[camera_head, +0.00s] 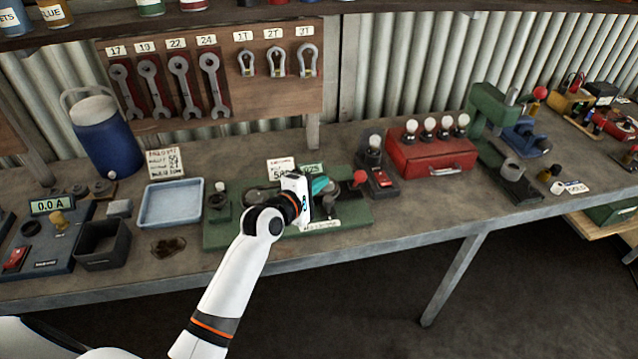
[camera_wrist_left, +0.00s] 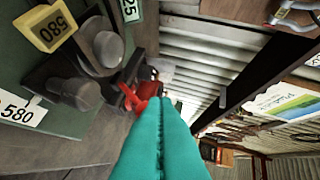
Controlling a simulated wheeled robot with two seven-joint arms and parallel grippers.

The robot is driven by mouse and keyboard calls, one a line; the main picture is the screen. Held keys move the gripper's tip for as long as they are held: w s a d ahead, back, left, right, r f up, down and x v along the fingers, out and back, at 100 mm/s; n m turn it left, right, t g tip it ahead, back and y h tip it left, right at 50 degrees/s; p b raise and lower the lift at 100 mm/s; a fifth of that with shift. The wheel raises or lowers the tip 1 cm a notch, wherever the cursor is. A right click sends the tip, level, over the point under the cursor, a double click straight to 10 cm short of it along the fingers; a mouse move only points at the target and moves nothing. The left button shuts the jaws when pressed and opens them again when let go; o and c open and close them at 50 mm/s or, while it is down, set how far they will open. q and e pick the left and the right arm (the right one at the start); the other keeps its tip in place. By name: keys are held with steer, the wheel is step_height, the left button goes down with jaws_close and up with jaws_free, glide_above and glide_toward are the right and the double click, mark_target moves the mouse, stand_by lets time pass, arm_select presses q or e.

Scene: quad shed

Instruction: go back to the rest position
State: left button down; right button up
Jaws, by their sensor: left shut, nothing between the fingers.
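My left arm comes in from the lower left in the head view. My left gripper (camera_head: 322,187) has teal fingers and hangs over the green base plate (camera_head: 222,236) on the bench. In the left wrist view the teal fingers (camera_wrist_left: 160,125) are pressed together with nothing between them. Beyond the fingertips is a red knob or handle (camera_wrist_left: 135,97); I cannot tell whether they touch it. In the head view a red knob (camera_head: 360,177) stands just right of the gripper. My right gripper is not in view.
The bench holds a blue tray (camera_head: 171,204), a dark open box (camera_head: 103,243), a blue jug (camera_head: 104,138), a red box with bulbs (camera_head: 432,155) and a green vise-like machine (camera_head: 491,120). Wrenches (camera_head: 163,83) hang on a board behind. The bench's front strip is mostly clear.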

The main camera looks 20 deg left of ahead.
arm_select(q)
steer(key=s+d+f+m+g, duration=0.25)
steer(key=s+f+m, duration=0.2)
steer(key=s, duration=0.25)
steer(key=s+d+f+m+g, duration=0.1)
steer(key=s+f+m+g, duration=0.3)
steer(key=s, duration=0.3)
steer(key=s+a+f+m+g+y, duration=0.1)
steer(key=s+m+g+y, duration=0.3)
steer(key=s+m, duration=1.25)
steer(key=s+f+n+g+b, duration=0.1)
steer(key=s+f+n, duration=0.2)
steer(key=f, duration=1.2)
steer(key=s+f+n+g+b, duration=0.15)
steer(key=s+f, duration=0.25)
steer(key=f, duration=1.1)
steer(key=s+a+f+g+b, duration=0.1)
steer(key=s+a+f, duration=0.2)
steer(key=s+f, duration=1.2)
steer(key=shift+s+f, duration=0.3)
steer(key=shift+f, duration=0.4)
